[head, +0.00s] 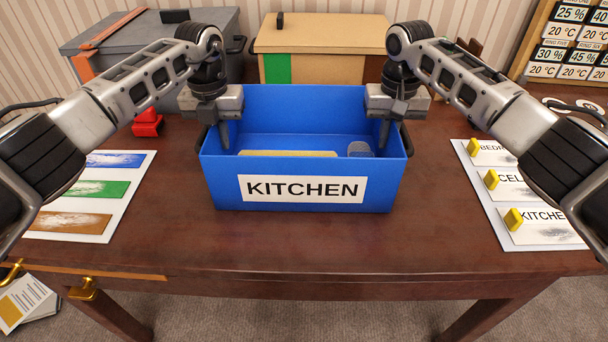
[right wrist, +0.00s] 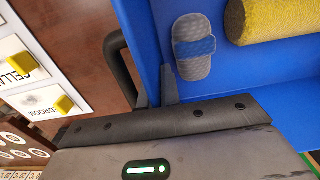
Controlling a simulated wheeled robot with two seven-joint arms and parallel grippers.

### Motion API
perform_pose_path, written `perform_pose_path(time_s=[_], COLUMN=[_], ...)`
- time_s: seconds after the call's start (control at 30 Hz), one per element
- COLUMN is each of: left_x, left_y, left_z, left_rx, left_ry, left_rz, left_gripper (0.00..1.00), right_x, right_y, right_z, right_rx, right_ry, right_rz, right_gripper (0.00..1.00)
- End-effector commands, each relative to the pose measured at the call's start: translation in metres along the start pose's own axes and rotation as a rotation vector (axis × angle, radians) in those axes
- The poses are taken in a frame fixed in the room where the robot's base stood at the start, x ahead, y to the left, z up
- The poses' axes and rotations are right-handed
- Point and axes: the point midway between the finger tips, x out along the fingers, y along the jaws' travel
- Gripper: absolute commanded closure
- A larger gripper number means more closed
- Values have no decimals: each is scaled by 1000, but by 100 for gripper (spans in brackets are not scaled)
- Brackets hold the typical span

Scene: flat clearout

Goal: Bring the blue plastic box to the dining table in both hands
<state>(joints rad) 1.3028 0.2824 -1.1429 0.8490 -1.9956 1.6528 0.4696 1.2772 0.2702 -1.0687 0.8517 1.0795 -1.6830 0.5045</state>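The blue plastic box (head: 222,190), with a white KITCHEN label on its front, stands upright on the dark wooden table (head: 300,245). My left gripper (head: 218,135) is at its left wall, one finger inside against the wall; the other finger is hidden. My right gripper (head: 392,132) is at the right wall. In the right wrist view my right gripper (right wrist: 155,92) has its fingers close together on either side of the box wall (right wrist: 148,40), beside a black handle (right wrist: 118,65). Inside the box lie a grey item with a blue band (right wrist: 192,48) and a yellow roll (right wrist: 265,20).
A grey lidded case (head: 140,35) and a tan box with a green patch (head: 320,40) stand behind. A red item (head: 147,123) is at the left. A colour-swatch sheet (head: 85,215) and a label board (head: 500,215) flank the box. The table's front strip is clear.

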Motion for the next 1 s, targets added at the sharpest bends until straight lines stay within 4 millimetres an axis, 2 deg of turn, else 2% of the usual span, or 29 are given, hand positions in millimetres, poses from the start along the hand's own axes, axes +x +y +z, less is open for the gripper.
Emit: perform_pose_path(time_s=[0.03,0.1,0.37,0.53,0.77,1.0], left_x=[5,2,0,-10,-43,-91], left_y=[0,0,0,0,0,0], left_z=[0,0,0,0,0,0], left_rx=[0,0,-1,-1,0,0], left_ry=[0,0,0,-1,-1,0], left_rz=[1,1,1,1,0,0], left_gripper=[93,74,74,74,74,74], right_x=[4,1,0,-10,-43,-91], right_y=[0,0,0,0,0,0], right_z=[0,0,0,0,0,0], right_rx=[0,0,0,0,0,0], right_ry=[1,1,0,0,0,0], right_rz=[-2,-2,0,0,0,0], right_gripper=[93,74,74,74,74,74])
